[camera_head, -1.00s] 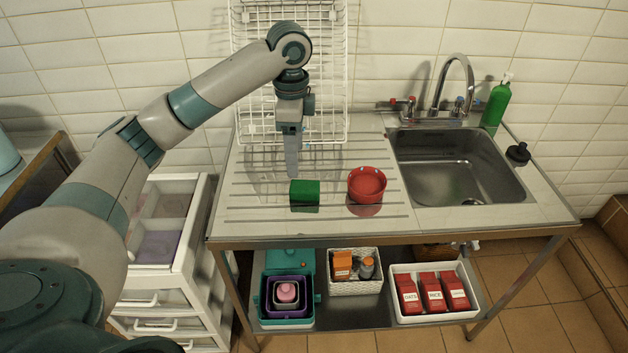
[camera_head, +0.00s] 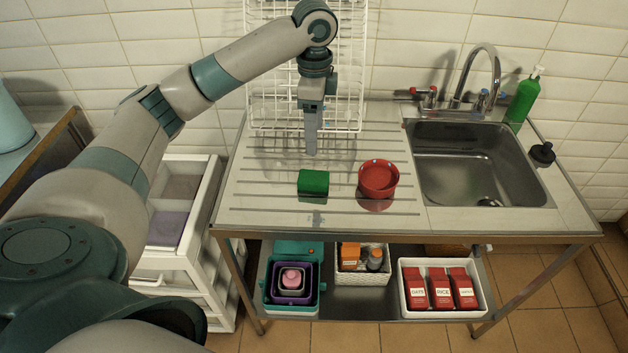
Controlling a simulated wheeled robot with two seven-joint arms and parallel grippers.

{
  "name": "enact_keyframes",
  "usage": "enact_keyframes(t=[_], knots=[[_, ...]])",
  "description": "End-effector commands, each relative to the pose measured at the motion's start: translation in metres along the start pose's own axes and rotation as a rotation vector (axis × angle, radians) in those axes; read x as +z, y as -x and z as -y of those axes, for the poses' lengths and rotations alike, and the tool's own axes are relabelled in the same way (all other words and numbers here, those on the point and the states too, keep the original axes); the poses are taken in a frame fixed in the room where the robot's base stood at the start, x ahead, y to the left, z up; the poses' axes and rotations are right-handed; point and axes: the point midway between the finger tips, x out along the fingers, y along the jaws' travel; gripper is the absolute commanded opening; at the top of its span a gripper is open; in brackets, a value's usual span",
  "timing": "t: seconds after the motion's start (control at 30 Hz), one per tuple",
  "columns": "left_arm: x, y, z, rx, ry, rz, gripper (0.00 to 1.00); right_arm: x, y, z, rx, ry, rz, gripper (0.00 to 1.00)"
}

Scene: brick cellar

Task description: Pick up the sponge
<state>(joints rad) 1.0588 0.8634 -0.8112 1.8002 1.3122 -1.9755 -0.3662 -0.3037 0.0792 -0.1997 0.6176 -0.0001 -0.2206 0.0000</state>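A green sponge (camera_head: 313,182), shaped like a small block, lies on the ribbed metal drainboard left of the sink. My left gripper (camera_head: 311,151) comes in from the left and points down above and behind the sponge. Its fingers look like one narrow strip from this angle, so I cannot tell whether they are open or shut. The sponge appears apart from the fingers. My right gripper is not in view.
A red round bowl (camera_head: 379,177) stands just right of the sponge. A white wire rack (camera_head: 352,60) rises behind my gripper. The sink (camera_head: 475,165), tap (camera_head: 480,62) and green bottle (camera_head: 522,100) are to the right. The drainboard's front is clear.

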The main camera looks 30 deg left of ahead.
Motion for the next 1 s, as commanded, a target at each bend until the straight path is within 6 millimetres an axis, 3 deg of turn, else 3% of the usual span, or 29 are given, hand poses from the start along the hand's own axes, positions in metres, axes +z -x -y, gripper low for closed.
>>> enact_keyframes(t=[0.17,0.4,0.6,1.0], knots=[[0.001,-0.028,-0.001,0.005,-0.001,0.003,0.64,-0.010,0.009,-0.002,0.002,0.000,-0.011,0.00],[0.001,-0.072,-0.001,0.005,0.000,0.003,0.64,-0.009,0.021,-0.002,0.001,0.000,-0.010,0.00],[0.001,-0.098,0.000,0.001,0.000,0.001,0.64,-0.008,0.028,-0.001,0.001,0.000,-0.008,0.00],[0.000,-0.106,0.000,0.000,-0.001,0.000,0.64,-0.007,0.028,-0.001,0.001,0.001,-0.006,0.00]])
